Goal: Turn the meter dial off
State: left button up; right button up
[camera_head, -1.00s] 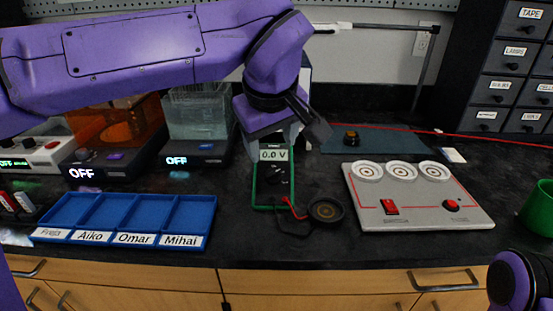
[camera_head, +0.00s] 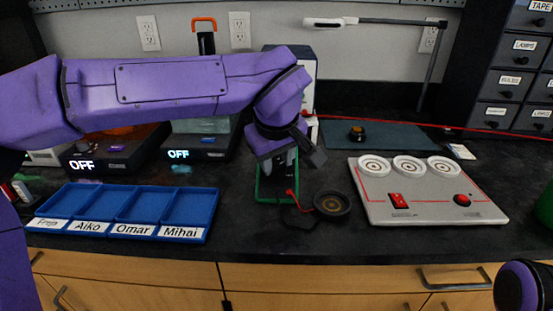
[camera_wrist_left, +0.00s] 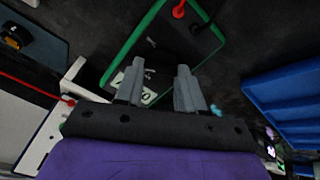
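The meter (camera_head: 268,195) is a dark box with a green edge on the black bench, mostly hidden behind my left gripper in the head view. In the left wrist view the meter (camera_wrist_left: 165,40) lies beyond the fingers, with red and black plugs at its far end. Its pale display (camera_wrist_left: 148,97) is partly covered by a finger. The dial is hidden in the head view and too dark to make out clearly in the wrist view. My left gripper (camera_head: 281,162) is open over the meter; its two fingers (camera_wrist_left: 158,88) are apart with nothing between them. My right gripper is out of view.
A blue tray (camera_head: 205,214) with name labels stands left of the meter. A round black disc (camera_head: 332,204) lies right of it, near its leads. A grey switch panel (camera_head: 430,207) is further right. Two boxes reading OFF stand behind the tray.

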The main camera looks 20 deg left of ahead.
pick_arm(q)
jog(key=shift+r+n+p, duration=0.15)
jog(key=shift+n+p, duration=0.35)
jog(key=shift+p, duration=0.25)
jog(key=n+p, duration=0.4)
jog(key=shift+s, duration=0.1)
jog(key=n+p, duration=0.2)
jog(key=n, duration=0.1)
jog(key=shift+n, duration=0.3)
jog(key=shift+s+f+n+p, duration=0.1)
jog(key=shift+f+n+p, duration=0.1)
jog(key=shift+n+p, duration=1.1)
jog(key=shift+n, duration=0.5)
jog(key=o, duration=1)
jog(key=shift+o, duration=0.2)
jog(key=shift+r, duration=0.1)
